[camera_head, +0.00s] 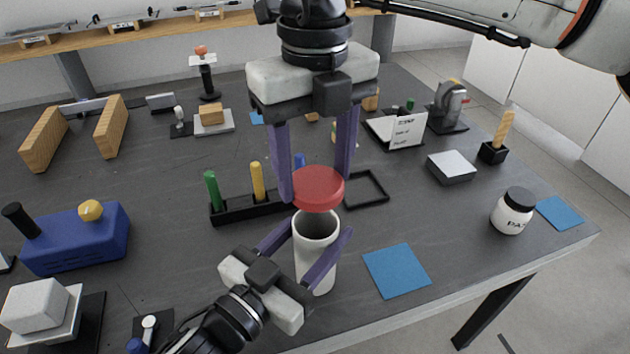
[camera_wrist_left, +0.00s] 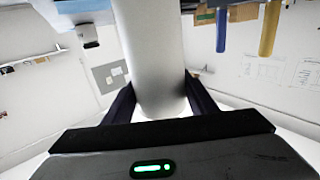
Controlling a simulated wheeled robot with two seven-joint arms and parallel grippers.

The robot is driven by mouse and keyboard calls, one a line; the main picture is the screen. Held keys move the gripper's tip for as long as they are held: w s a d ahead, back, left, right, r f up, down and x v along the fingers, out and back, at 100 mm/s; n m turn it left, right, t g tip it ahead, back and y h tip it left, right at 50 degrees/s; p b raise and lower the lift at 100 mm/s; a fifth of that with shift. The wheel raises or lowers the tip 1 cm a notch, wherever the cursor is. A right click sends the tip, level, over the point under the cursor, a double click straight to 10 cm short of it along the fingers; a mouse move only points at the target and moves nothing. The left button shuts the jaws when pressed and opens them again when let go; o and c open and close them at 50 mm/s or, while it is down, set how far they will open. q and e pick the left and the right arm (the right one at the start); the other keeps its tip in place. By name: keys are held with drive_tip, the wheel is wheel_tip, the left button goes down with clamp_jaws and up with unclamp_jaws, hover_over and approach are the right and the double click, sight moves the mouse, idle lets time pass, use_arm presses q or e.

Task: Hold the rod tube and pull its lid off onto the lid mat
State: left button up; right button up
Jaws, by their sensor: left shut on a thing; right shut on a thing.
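The white rod tube (camera_head: 316,258) stands upright near the table's front edge, with its open, dark mouth showing in the head view. My left gripper (camera_head: 318,258) is shut on the tube's body from the front left. The tube also shows between the fingers in the left wrist view (camera_wrist_left: 150,55). The red lid (camera_head: 318,188) is above the tube's mouth, apart from it. My right gripper (camera_head: 319,180) points down and is shut on the lid. A blue square mat (camera_head: 396,270) lies flat and bare to the right of the tube.
A black rack (camera_head: 240,206) with green and yellow rods stands behind the tube. An empty black frame (camera_head: 366,189) lies behind to the right. A second blue mat (camera_head: 559,213) and a labelled jar (camera_head: 513,211) are at the far right. A blue block (camera_head: 75,238) is at the left.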

use_arm(q)
drive_tip(key=o, duration=1.6)
